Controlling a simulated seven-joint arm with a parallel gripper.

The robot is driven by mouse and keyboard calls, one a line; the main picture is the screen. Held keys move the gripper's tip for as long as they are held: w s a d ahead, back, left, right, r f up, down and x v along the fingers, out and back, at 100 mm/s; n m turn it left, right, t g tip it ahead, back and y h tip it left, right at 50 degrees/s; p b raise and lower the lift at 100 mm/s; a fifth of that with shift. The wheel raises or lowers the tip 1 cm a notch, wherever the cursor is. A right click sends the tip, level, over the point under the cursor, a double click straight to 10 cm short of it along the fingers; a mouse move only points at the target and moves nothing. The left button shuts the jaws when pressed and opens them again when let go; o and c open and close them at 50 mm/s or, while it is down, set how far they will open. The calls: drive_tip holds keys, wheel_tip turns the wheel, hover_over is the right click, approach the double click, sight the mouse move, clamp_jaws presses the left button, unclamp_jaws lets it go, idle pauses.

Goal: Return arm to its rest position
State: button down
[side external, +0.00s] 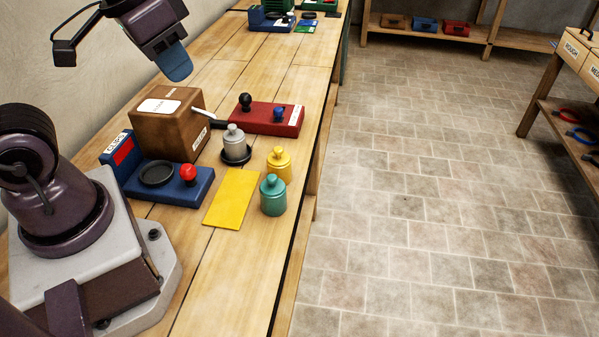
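My gripper (176,66) hangs high over the wooden bench (252,287), at the upper left of the side external view. It is above and apart from the brown box, and nothing shows hanging from it. A blue finger pad points down; the other finger is not distinguishable, so its opening cannot be told. My arm's base stands at the bench's near left.
A brown box (162,134), a blue unit with a red button (188,174), a red block (268,119), grey (234,138), yellow (279,165) and teal (273,195) weights and a yellow plate (231,199) crowd the bench. The bench's near right strip is clear.

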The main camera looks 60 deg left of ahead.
drive_tip(key=shift+s+d+r+m+t, duration=0.1)
drive_tip(key=shift+s+d+r+t, duration=0.15)
drive_tip(key=shift+r, duration=0.15)
drive_tip(key=shift+s+d+r+m+t, duration=0.1)
drive_tip(key=shift+s+r+t, duration=0.15)
drive_tip(key=shift+r, duration=0.2)
drive_tip(key=shift+s+d+r+m+t, duration=0.1)
drive_tip(key=shift+s+d+r+t, duration=0.1)
drive_tip(key=shift+r+t, duration=0.15)
